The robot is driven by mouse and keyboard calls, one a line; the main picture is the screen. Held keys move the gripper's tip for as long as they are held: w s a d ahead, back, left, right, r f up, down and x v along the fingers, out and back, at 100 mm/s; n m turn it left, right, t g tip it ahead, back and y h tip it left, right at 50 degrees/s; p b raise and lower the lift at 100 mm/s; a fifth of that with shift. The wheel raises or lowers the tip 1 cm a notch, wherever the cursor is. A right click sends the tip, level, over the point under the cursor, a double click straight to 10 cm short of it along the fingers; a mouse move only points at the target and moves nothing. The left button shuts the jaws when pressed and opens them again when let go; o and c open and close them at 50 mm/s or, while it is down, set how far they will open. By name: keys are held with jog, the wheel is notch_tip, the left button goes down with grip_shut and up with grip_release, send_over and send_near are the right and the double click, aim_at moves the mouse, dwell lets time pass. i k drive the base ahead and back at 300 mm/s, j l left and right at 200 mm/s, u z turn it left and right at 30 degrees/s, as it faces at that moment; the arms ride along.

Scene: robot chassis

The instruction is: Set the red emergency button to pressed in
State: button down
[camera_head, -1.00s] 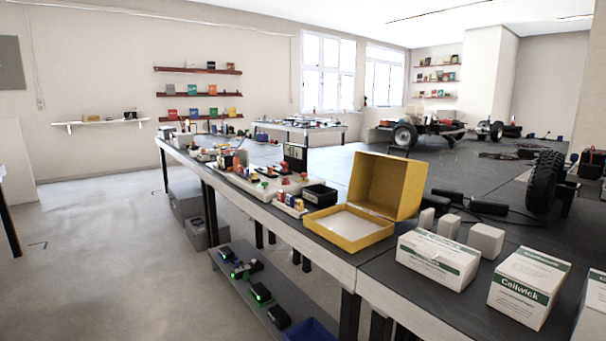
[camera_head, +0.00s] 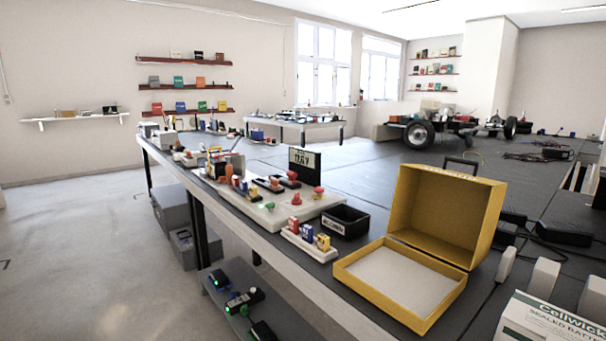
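A pale panel (camera_head: 258,213) lies along the near edge of the long dark workbench (camera_head: 370,195). It carries small controls, among them a red mushroom-shaped button (camera_head: 319,190) at its right end and another red knob (camera_head: 295,199) just left of it. A third red cap (camera_head: 292,175) sits farther back, below a dark display (camera_head: 304,163). From this distance I cannot tell which one is the emergency button or whether any is pressed in. My gripper does not show in the view.
An open yellow box (camera_head: 450,215), a black bin (camera_head: 345,222) and a small white tray with coloured items (camera_head: 308,243) stand right of the panel. White cartons (camera_head: 545,325) are at the near right. A lower shelf (camera_head: 232,310) holds devices with green lights. The floor (camera_head: 90,260) at left is open.

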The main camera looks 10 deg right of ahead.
aim_at(318, 191)
jog(key=i+j, duration=0.15)
jog(key=i, duration=0.35)
jog(key=i+j, duration=0.15)
jog(key=i, duration=0.4)
jog(key=i+j, duration=0.1)
jog(key=i, duration=0.4)
jog(key=i+j, duration=0.15)
jog(key=i, duration=0.35)
